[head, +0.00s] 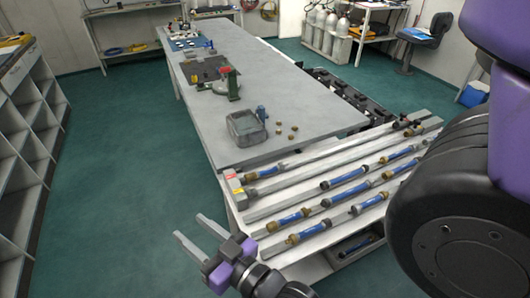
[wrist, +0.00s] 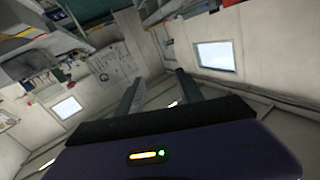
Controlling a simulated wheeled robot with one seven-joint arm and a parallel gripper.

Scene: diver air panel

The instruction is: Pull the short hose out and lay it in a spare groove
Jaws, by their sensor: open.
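Several blue hoses with brass ends lie in a grooved rack of pale rails (head: 300,163) at the near end of the long table. One hose (head: 294,217) lies near the front left, another (head: 308,235) at the front edge, and another (head: 345,178) near the middle. I cannot tell which one is the short hose. Some stretches of groove between the rails look bare. My gripper (head: 190,226) is open and empty, left of the rack and over the floor. The wrist view shows its two fingers apart (wrist: 154,88), with walls and windows beyond and no hose.
The long grey table (head: 285,115) carries a grey tray-like box (head: 246,127), small brass parts and a green-and-red fitting (head: 233,84). White shelves (head: 25,130) stand at the left. The green floor between them is clear.

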